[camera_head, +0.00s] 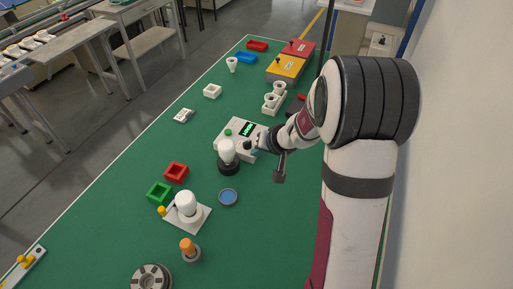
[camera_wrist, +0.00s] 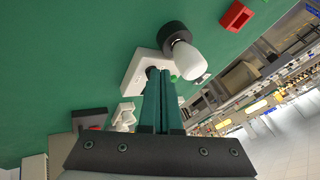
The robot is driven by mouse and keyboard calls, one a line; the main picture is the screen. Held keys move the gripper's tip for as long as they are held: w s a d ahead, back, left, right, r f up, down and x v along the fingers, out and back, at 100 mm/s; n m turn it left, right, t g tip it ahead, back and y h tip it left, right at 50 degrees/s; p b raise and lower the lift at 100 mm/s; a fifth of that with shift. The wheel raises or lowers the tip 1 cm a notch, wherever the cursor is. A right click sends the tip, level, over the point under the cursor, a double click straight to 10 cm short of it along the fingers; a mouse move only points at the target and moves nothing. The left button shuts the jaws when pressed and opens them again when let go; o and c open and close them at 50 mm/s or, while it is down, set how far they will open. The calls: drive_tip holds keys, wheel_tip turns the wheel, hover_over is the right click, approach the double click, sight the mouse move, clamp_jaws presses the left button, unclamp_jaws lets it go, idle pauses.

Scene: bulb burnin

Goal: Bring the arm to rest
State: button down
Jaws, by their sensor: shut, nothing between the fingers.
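My gripper (camera_wrist: 161,72) is shut and empty in the wrist view, its two green fingers side by side. A second white bulb (camera_head: 186,202) stands on a white plate (camera_head: 200,219).
The green table (camera_head: 130,190) holds red (camera_head: 176,172) and green (camera_head: 158,193) square trays, a blue round dish (camera_head: 228,197), an orange-topped piece (camera_head: 188,245) and a grey disc (camera_head: 151,278). Red (camera_head: 299,48) and yellow (camera_head: 285,68) boxes stand at the back. A wall is at right.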

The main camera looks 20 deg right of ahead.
drive_tip(key=s+a+r+n+g+y, duration=0.1)
drive_tip(key=s+a+r+g+y, duration=0.15)
drive_tip(key=s+a+r, duration=0.8)
drive_tip(key=s+a+m+g+h, duration=0.1)
drive_tip(key=s+g+h, duration=0.2)
drive_tip(key=s, duration=1.8)
drive_tip(key=shift+f+m+g, duration=0.25)
drive_tip(key=shift+m+g, duration=0.05)
drive_tip(key=shift+g, duration=0.45)
